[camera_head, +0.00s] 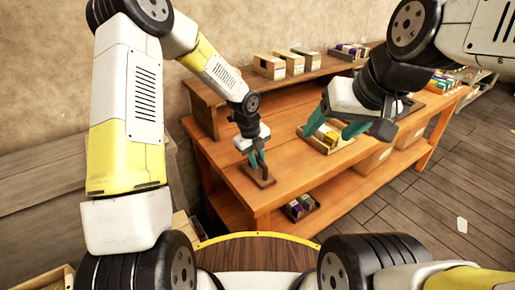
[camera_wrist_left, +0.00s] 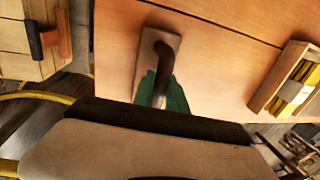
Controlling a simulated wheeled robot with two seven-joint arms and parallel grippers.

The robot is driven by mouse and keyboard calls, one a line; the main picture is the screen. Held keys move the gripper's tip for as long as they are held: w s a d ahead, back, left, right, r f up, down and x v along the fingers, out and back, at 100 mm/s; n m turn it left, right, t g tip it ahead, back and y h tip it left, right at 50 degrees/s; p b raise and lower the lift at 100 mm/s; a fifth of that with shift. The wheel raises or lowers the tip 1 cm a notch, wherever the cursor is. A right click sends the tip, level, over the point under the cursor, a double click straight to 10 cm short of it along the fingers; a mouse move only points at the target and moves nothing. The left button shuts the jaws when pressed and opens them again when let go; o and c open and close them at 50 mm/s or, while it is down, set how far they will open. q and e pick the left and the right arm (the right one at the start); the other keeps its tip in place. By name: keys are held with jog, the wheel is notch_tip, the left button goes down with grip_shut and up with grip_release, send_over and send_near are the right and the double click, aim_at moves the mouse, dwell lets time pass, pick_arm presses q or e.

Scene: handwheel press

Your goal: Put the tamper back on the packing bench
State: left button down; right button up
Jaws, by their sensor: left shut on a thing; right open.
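The tamper (camera_head: 262,181) is a flat brown plate with an upright dark handle. It is at the near left end of the orange wooden packing bench (camera_head: 290,170), flat over its top; I cannot tell for sure whether the plate touches the wood. My left gripper (camera_head: 257,160) comes from above and is shut on the tamper's handle. The left wrist view shows the plate (camera_wrist_left: 148,75) and the green fingers (camera_wrist_left: 163,94) around the handle, partly hiding it. My right gripper (camera_head: 335,128) is open and empty, above the bench farther right.
A wooden tray (camera_head: 322,144) with yellow items stands on the bench right of the tamper. Small boxes (camera_head: 270,66) line the raised back shelf. A crate (camera_head: 301,206) sits on the lower shelf. Bare bench top lies between tamper and tray.

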aim_at(252, 173)
pick_arm(q)
jog(key=c, duration=1.3)
grip_release()
jog(key=shift+f, duration=0.1)
jog(key=shift+c, duration=0.2)
jog(key=s+a+r+n+t+y, duration=0.1)
jog(key=s+a+r+n, duration=0.2)
jog(key=r, duration=0.6)
jog(key=s+a+r+n, duration=0.3)
jog(key=r, duration=0.6)
jog(key=s+a+r+n+t, duration=0.1)
jog(key=s+a+r+n, duration=0.1)
jog(key=s+n, duration=0.4)
jog(key=s+a+r+n+t+h, duration=0.1)
jog(key=s+a+r+n, duration=0.2)
jog(key=n, duration=0.6)
jog(key=s+a+r+n+t, duration=0.2)
jog(key=s+a+r+n, duration=0.1)
jog(key=s+r+n, duration=0.2)
jog(key=shift+s+r+n, duration=0.25)
jog(key=shift+s+n, duration=1.05)
jog(key=shift+s, duration=0.9)
